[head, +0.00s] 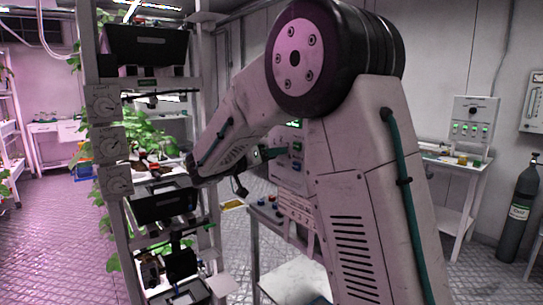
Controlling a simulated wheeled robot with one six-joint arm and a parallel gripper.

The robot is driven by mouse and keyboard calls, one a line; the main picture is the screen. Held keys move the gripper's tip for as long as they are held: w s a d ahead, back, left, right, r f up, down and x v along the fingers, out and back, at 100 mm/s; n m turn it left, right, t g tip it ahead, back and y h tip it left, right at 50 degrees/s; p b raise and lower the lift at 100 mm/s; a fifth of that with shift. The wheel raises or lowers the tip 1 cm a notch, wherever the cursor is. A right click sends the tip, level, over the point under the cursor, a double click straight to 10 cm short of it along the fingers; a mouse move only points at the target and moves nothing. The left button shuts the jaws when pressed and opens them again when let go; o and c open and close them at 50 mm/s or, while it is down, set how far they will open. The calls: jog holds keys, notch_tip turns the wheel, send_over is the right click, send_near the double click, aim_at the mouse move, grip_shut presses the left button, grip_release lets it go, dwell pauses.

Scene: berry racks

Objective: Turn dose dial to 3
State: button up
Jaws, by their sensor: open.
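Three pale square panels with round dials are stacked on the rack's left post: a top dial (103,104), a middle dial (109,145) and a bottom dial (116,181). Their labels and pointer settings are too small to read, so I cannot tell which is the dose dial. My arm reaches down and left across the view. The fingertips are hard to make out.
Leafy plants (147,133) grow behind the rack post (91,60). Black boxes hang on the rack above (146,45) and below (163,205) my gripper. A control cabinet (289,172) stands partly behind my arm. A dark gas cylinder (519,208) stands far right.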

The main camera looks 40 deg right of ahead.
jog(key=shift+a, duration=0.1)
jog(key=a, duration=0.7)
jog(key=shift+s+a, duration=0.15)
jog(key=shift+a, duration=0.2)
